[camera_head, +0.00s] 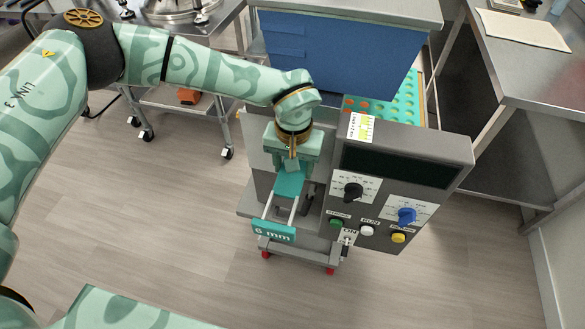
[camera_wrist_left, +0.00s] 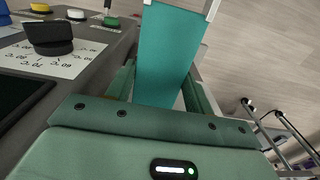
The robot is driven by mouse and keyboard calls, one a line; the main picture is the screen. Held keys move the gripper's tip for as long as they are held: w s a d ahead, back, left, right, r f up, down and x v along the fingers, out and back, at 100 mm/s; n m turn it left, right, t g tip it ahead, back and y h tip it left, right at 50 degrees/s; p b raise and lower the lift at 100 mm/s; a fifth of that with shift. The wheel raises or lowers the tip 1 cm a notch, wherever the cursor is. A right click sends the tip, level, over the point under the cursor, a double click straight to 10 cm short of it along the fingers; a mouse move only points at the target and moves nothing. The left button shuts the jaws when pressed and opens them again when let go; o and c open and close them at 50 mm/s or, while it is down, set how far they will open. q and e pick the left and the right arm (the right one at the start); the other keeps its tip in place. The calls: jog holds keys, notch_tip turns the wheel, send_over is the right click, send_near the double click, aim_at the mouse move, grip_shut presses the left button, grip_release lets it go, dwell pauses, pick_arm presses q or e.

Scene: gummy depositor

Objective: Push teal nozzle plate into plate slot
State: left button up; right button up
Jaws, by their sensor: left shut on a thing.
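The teal nozzle plate (camera_head: 289,186) is at the left side of the depositor machine (camera_head: 405,160). Two pale rods run from it to a teal front bar marked "6 mm" (camera_head: 273,230), which sticks out toward the viewer. My left gripper (camera_head: 291,170) reaches down from above and is shut on the plate. In the left wrist view the plate (camera_wrist_left: 172,50) runs between the two green fingers (camera_wrist_left: 160,90). The plate slot is hidden behind my gripper and the machine, so I cannot tell how far in the plate sits. My right gripper is not in view.
The control panel has a black knob (camera_head: 353,192), a blue knob (camera_head: 406,215) and several buttons beside the plate. A steel table (camera_head: 530,70) stands right. Floor is clear in front.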

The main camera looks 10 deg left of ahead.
pick_arm(q)
jog(key=shift+w+b, duration=1)
jog(key=shift+w, duration=0.5)
jog(key=shift+w+r+b, duration=0.1)
jog(key=shift+w+b, duration=0.2)
jog(key=shift+r, duration=0.15)
jog(key=shift+p, duration=0.35)
jog(key=o, duration=1.5)
